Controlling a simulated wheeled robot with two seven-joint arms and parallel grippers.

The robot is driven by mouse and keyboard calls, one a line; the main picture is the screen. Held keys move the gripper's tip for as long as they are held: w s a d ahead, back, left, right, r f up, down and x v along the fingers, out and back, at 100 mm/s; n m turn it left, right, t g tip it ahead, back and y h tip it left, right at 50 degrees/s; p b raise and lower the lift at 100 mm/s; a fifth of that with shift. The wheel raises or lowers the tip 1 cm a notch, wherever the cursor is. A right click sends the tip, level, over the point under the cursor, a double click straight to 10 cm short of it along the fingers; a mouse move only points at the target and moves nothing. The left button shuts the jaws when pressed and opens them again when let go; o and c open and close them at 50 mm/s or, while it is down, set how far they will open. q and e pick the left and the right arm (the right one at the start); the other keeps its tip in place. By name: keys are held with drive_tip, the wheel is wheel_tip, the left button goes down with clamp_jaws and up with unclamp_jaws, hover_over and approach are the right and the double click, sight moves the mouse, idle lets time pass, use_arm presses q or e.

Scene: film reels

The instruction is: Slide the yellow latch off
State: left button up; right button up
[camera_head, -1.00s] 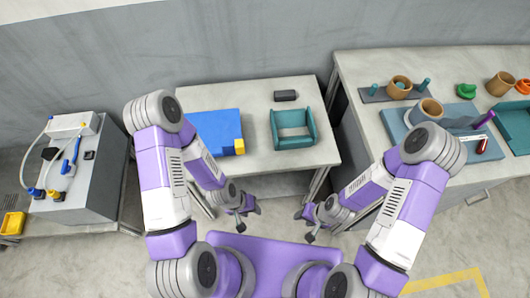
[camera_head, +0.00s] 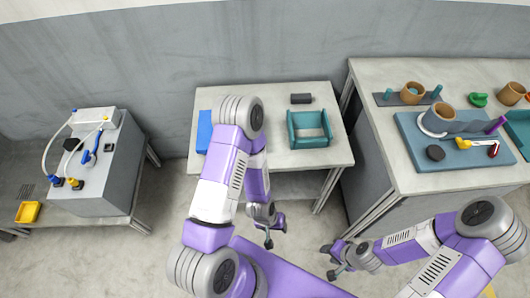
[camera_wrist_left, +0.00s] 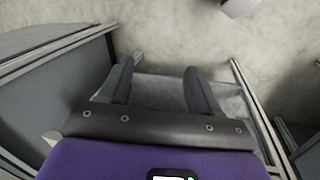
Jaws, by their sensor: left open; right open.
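A blue case (camera_head: 204,132) lies on the left part of the middle table. My left arm covers most of it, and the yellow piece at its front right corner, seen earlier, is now hidden. My left gripper (camera_head: 274,233) is open and empty, low in front of the middle table. In the left wrist view its two dark fingers (camera_wrist_left: 160,88) stand apart with nothing between them. My right gripper (camera_head: 327,261) is open and empty, in front of the gap between the middle and right tables. Both are well away from the case.
A teal open frame (camera_head: 309,130) and a dark block (camera_head: 301,98) sit on the middle table (camera_head: 285,160). The right table holds a blue board (camera_head: 408,128), cups and small parts. A grey cabinet (camera_head: 128,172) with a white hose device and a yellow tray (camera_head: 28,212) are at left.

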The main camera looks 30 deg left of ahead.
use_arm(q)
drive_tip(key=w+a+f+n+t+y+b, duration=0.2)
drive_tip(key=a+f+y+b, duration=0.2)
drive_tip(key=a+f, duration=0.25)
drive_tip(key=w+a+r+t+y+b, duration=0.1)
drive_tip(key=w+a+t+y+b, duration=0.3)
drive_tip(key=a, duration=0.3)
drive_tip(key=w+a+r+t+y+b, duration=0.1)
drive_tip(key=w+r+t+y+b, duration=0.25)
drive_tip(key=w+r+t, duration=0.75)
drive_tip(key=w+a+g, duration=0.1)
drive_tip(key=w+a+r+g, duration=0.1)
drive_tip(key=w, duration=0.1)
drive_tip(key=w+a+r, duration=0.1)
drive_tip(key=w+a, duration=0.1)
drive_tip(key=shift+g+y, duration=0.25)
drive_tip(key=shift+g, duration=0.15)
drive_tip(key=shift+c, duration=0.4)
drive_tip(key=shift+f, duration=0.1)
clamp_jaws()
drive_tip(key=shift+w+d, duration=0.1)
